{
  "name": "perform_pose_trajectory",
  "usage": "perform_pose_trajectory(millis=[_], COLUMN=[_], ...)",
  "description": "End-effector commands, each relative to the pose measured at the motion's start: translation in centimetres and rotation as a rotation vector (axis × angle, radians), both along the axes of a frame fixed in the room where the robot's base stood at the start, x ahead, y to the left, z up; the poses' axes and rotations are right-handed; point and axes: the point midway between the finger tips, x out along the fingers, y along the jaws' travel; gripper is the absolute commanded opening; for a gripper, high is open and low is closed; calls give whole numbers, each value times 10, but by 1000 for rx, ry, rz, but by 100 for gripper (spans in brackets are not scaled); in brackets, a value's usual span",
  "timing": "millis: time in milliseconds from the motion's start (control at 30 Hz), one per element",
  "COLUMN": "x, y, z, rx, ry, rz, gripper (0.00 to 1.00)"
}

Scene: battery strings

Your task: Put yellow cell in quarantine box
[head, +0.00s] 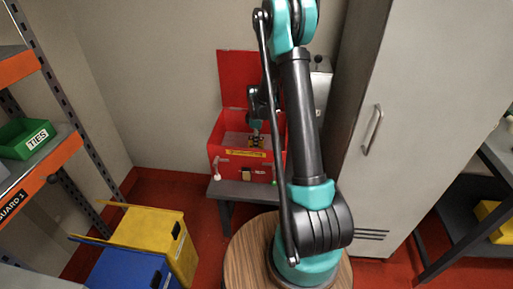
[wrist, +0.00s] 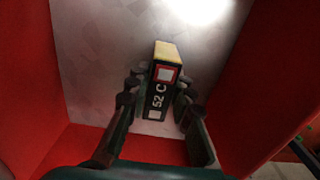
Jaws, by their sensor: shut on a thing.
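The yellow cell (wrist: 159,82) is a dark block with a yellow top, a red-framed white square and the marking "52 C". My gripper (wrist: 156,98) is shut on it in the wrist view, with a finger on each side. The red quarantine box (head: 226,165) stands open on a small grey bench in the head view, its lid raised at the back. My gripper (head: 256,138) is inside the box opening, and the cell shows there only as a small yellow-and-dark patch. The wrist view shows red walls around a grey floor (wrist: 95,50). I cannot tell whether the cell touches the floor.
The box's front wall carries a yellow label and a latch. A grey cabinet (head: 410,90) stands close on the right. Yellow (head: 152,226) and blue (head: 125,268) bins stand at lower left, beside a shelf with a green bin (head: 22,140).

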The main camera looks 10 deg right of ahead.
Motion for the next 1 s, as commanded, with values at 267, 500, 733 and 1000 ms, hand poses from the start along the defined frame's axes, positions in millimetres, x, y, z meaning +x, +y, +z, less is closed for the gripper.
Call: perform_pose_trajectory(millis=[267,500,733,1000], x=[0,0,0,0], y=[0,0,0,0], z=[-32,-33,-36,-36], rx=[0,0,0,0], ry=[0,0,0,0], rz=[0,0,0,0], gripper=[0,0,34,42])
